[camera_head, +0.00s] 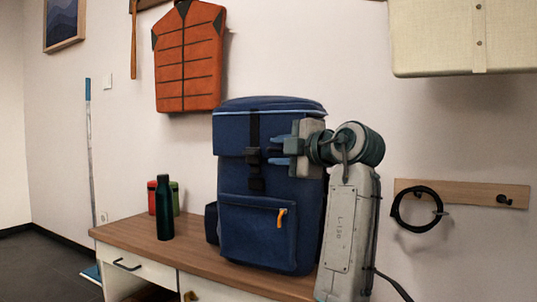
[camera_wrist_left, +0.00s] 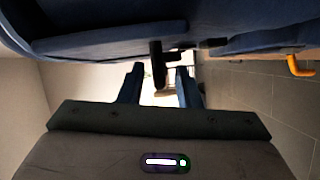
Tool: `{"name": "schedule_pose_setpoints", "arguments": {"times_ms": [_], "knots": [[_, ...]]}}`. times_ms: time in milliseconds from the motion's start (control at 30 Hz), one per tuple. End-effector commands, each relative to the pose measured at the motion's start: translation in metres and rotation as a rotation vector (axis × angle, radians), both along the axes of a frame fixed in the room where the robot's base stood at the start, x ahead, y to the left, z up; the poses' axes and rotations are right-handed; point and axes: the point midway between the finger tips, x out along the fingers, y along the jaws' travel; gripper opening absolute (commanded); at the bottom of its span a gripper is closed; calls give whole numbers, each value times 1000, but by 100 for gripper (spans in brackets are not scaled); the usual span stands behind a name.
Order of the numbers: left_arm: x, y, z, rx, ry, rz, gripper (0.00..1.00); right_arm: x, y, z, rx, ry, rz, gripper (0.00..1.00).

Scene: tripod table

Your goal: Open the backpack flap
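The dark blue backpack (camera_head: 262,215) stands upright on a wooden-topped bench. Its flap (camera_head: 235,132) lies down over the front, with a black strap and buckle (camera_head: 253,156) at the middle. My left gripper (camera_head: 272,150) is beside the buckle, on its right, with its two blue fingers apart. In the left wrist view the gripper (camera_wrist_left: 160,82) is open, and the black strap end (camera_wrist_left: 158,65) shows between the fingertips. I cannot tell whether they touch it. The backpack (camera_wrist_left: 95,42) fills the top of that view. My right gripper is not in view.
A dark green bottle (camera_head: 164,208) stands left of the backpack, with red and green containers (camera_head: 152,199) behind it. The bench top (camera_head: 130,236) is clear at its left front. An orange vest (camera_head: 188,60) hangs on the wall. A black cable loop (camera_head: 416,208) hangs at right.

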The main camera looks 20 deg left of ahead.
Motion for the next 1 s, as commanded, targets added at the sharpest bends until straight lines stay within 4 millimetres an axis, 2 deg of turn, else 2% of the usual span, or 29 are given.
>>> {"name": "schedule_pose_setpoints", "arguments": {"times_ms": [300,433,467,767,1000], "knots": [[0,-1,0,0,0,0,29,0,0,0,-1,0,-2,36],[0,-1,0,0,0,0,3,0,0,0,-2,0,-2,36],[0,-1,0,0,0,0,0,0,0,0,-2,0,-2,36],[0,-1,2,0,4,1,0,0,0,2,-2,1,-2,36],[-4,-1,18,0,47,1,0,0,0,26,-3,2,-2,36]]}}
